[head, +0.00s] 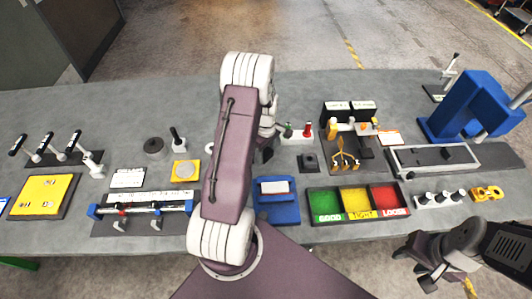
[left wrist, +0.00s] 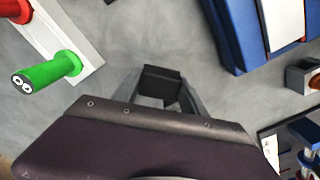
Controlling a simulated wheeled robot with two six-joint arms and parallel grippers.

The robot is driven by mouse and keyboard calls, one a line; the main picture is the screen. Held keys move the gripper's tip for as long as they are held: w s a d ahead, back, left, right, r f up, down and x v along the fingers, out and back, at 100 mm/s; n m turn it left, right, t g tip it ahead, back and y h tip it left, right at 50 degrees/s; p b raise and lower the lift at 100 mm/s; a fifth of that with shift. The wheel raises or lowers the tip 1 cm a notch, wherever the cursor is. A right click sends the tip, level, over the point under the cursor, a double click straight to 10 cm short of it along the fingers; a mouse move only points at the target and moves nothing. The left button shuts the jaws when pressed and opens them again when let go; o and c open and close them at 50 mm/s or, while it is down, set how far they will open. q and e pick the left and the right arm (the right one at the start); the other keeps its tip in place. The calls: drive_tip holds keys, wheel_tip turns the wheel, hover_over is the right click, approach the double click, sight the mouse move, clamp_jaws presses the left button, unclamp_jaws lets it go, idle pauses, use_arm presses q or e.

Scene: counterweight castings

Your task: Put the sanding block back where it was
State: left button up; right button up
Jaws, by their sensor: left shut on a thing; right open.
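My left gripper (left wrist: 160,88) is shut on a small dark block in the left wrist view, which I take to be the sanding block (left wrist: 160,80). Grey table surface shows around the block; I cannot tell whether it touches the table. In the head view my left arm crosses the middle and hides most of this gripper (head: 264,152) and the block. My right gripper (head: 424,268) is open and empty at the lower right, off the table's front edge.
Red and green handles (left wrist: 47,70) on a white base stand left in the wrist view. A blue tray (left wrist: 228,35) lies upper right. In the head view, a three-part bin (head: 357,216) stands at the front and a blue press (head: 478,105) at the right.

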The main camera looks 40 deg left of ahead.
use_arm(q)
drive_tip(key=shift+w+f, duration=0.15)
drive_tip(key=shift+f, duration=0.55)
drive_tip(key=o, duration=1.3)
drive_tip(key=shift+o, duration=0.7)
